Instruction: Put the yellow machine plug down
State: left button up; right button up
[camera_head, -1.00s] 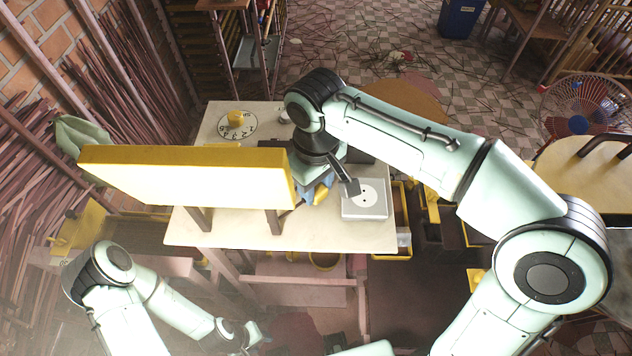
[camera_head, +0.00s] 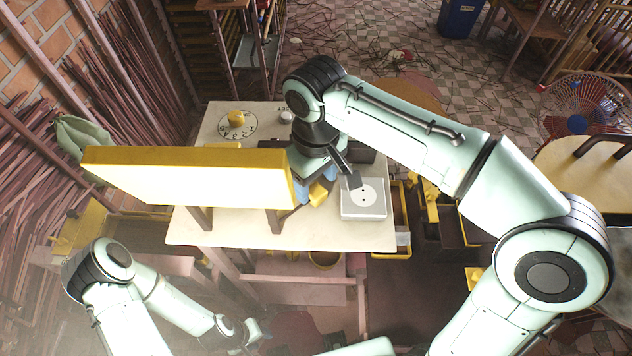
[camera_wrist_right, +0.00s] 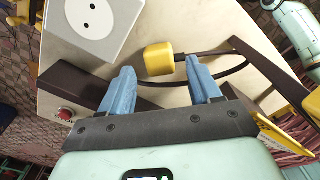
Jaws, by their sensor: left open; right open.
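The yellow machine plug (camera_head: 318,194) rests on the pale tabletop, left of the white socket box (camera_head: 377,210). In the right wrist view the plug (camera_wrist_right: 158,60) lies just beyond and between my blue fingertips, with a dark cable (camera_wrist_right: 215,53) leading from it. My right gripper (camera_wrist_right: 161,80) is open, with a gap on both sides of the plug. In the head view my right gripper (camera_head: 312,183) is partly hidden by its own wrist and the panel edge. My left gripper (camera_head: 252,332) is open and empty, low in front of the table.
A large yellow-edged white panel (camera_head: 190,180) stands on the table left of my right gripper. A numbered dial with a yellow knob (camera_head: 236,118) sits behind it. A dark bar with a red button (camera_wrist_right: 65,114) lies beside my right fingers. The front tabletop (camera_head: 330,235) is clear.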

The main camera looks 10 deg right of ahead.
aim_at(316, 190)
pick_arm(q)
jog(key=w+r+p, duration=0.2)
jog(key=w+r, duration=0.1)
jog(key=shift+r, duration=0.25)
pick_arm(e)
notch_tip(316, 190, up, 10)
jog(key=shift+r, duration=0.1)
